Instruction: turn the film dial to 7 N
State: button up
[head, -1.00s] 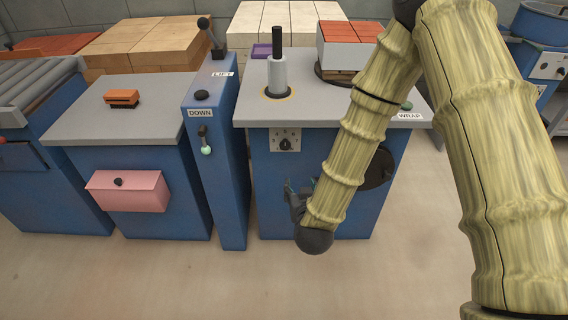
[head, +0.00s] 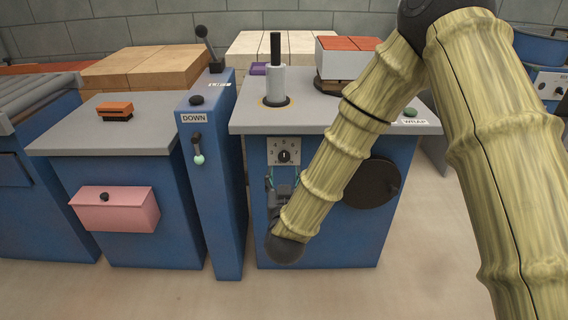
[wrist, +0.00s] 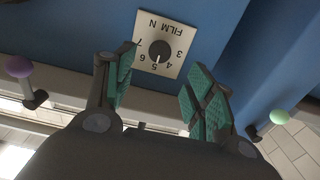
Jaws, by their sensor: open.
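The film dial (head: 284,156) is a dark round knob on a pale numbered plate on the front of the blue wrap cabinet. In the wrist view the dial (wrist: 160,50) shows upside down, with FILM N and numbers 3 to 7 on its plate. Its white mark appears to point at about 5. My gripper (head: 282,184) is just below the plate in the head view, partly hidden by my arm. In the wrist view my gripper (wrist: 163,62) is open and empty, its green-padded fingers apart on either side of the dial's line, not touching the knob.
A blue post with a DOWN label (head: 194,118) and a green-tipped lever (head: 198,158) stands left of the dial. A round black disc (head: 371,184) is on the cabinet front to the right. A purple ball lever (wrist: 20,67) shows in the wrist view.

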aim_at(284, 158)
jog(key=w+b, duration=0.2)
jog(key=w, duration=0.7)
jog(key=c, duration=1)
jog(key=shift+a, duration=0.2)
jog(key=shift+c, duration=0.3)
jog(key=shift+d, duration=0.15)
